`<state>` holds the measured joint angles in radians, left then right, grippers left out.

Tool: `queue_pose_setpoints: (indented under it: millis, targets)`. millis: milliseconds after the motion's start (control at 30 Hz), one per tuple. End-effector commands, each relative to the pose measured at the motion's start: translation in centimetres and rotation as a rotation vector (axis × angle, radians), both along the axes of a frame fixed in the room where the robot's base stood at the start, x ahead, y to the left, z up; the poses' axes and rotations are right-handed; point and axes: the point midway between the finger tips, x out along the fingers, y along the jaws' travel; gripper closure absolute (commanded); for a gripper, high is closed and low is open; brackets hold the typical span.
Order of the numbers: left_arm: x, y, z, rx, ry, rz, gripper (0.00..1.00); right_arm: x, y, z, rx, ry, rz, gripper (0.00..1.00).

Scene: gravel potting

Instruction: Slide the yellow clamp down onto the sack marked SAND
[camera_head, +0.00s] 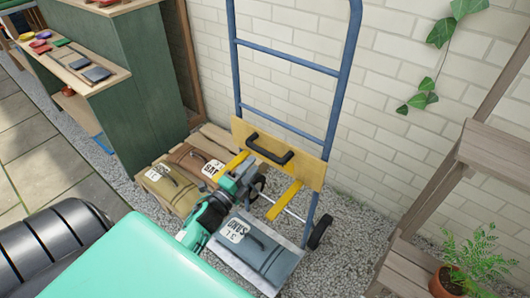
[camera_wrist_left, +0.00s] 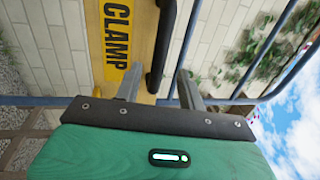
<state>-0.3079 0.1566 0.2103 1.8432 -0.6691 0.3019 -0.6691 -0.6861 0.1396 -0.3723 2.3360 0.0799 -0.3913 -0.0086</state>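The yellow clamp (camera_head: 305,168) is a board across the blue hand truck, with a black bar handle (camera_head: 268,150) and yellow arms reaching forward. In the left wrist view the clamp (camera_wrist_left: 118,45) reads CLAMP and its handle (camera_wrist_left: 160,50) appears between my fingers. My left gripper (camera_head: 247,172) is open, close to the handle; the fingers (camera_wrist_left: 158,72) stand apart on either side of it, and contact cannot be told. The grey-blue sack marked SAND (camera_head: 262,252) lies at the truck's foot, below the clamp, with a visible gap between. My right gripper is not in view.
The blue hand truck frame (camera_head: 340,90) stands before a white brick wall. Other sacks, olive (camera_head: 170,185) and brown (camera_head: 190,160), lie on a pallet to the left. A green bench (camera_head: 130,80) stands at left, wooden shelves (camera_head: 490,150) with a potted fern (camera_head: 475,262) at right.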

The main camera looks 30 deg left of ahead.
Motion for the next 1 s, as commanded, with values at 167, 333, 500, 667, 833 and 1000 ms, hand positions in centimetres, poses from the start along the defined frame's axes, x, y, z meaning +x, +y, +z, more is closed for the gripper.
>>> queue_pose_setpoints:
  millis: [167,333,500,667,833,1000]
  targets:
    - [3.4,-0.3,0.6,0.0,-0.002,-0.001,0.6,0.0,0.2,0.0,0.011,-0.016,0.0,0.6]
    - [5.8,-0.5,1.0,0.0,0.0,0.0,0.6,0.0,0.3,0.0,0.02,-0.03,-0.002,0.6]
    - [7.0,-0.6,1.3,0.0,0.0,0.0,0.6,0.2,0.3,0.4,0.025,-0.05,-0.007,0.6]
    - [7.3,-0.6,1.3,-0.001,0.002,0.0,0.6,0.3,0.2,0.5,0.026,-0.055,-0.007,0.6]
    - [7.3,-0.6,1.3,-0.001,0.002,0.0,0.6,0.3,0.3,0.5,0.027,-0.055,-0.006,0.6]
    - [7.3,-0.6,1.3,-0.001,0.002,0.0,0.9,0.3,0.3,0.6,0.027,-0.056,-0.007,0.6]
